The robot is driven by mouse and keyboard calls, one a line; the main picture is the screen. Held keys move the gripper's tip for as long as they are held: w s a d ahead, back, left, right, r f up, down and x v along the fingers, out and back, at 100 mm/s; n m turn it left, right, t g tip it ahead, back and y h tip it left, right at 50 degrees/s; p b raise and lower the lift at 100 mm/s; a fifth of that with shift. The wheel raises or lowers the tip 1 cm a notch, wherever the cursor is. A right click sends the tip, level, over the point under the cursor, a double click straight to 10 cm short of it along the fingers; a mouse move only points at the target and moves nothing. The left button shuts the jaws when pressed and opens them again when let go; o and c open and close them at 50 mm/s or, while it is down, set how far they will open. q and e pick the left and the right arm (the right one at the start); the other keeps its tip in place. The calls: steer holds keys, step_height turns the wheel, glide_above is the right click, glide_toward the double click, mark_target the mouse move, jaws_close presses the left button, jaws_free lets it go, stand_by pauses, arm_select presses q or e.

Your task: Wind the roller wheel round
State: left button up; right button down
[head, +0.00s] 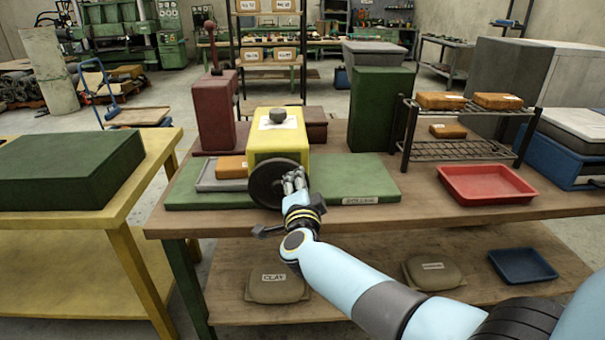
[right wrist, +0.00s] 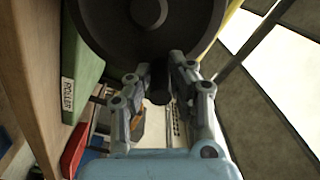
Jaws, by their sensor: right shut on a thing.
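The roller wheel (head: 267,183) is a dark disc on the front of a yellow machine block (head: 268,138) on the wooden bench. My right gripper (head: 294,182) is at the wheel's right side. In the right wrist view the wheel (right wrist: 115,38) fills the top, with a lighter hub (right wrist: 150,12). A dark handle peg (right wrist: 159,85) stands out from its rim between the fingers of my right gripper (right wrist: 157,82), which is shut on it. In the head view the fingers hide the peg. My left gripper is not in view.
The machine stands on a green base plate (head: 365,180). A grey tray (head: 210,183) with an orange block lies to its left. A wire rack (head: 455,150) and a red tray (head: 485,183) stand to the right. A yellow table (head: 150,170) stands at left.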

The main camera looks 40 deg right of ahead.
mark_target(278, 167)
steer(key=shift+w+a+r+n+p, duration=0.15)
steer(key=shift+a+r+n+p, duration=0.05)
steer(key=shift+r+n+p, duration=0.25)
steer(key=shift+w+a+r+n+p, duration=0.15)
steer(key=shift+r+n+p, duration=0.15)
steer(key=shift+n, duration=0.25)
steer(key=n, duration=0.1)
steer(key=p, duration=0.1)
steer(key=a+n+p, duration=0.1)
steer(key=shift+w+r+n, duration=0.25)
steer(key=shift+n, duration=0.05)
steer(key=n, duration=0.1)
steer(key=a+n+p, duration=0.1)
steer(key=n, duration=0.1)
steer(key=shift+w+a+r, duration=0.15)
steer(key=shift+w+r, duration=0.05)
steer(key=shift+w, duration=0.2)
steer(key=shift+w+a+n+p, duration=0.2)
steer(key=shift+a+n+p, duration=0.2)
steer(key=shift+n, duration=0.5)
steer(key=c, duration=1.2)
jaws_free()
steer(key=shift+f, duration=0.1)
steer(key=shift+s+a, duration=0.1)
steer(key=shift+a, duration=0.05)
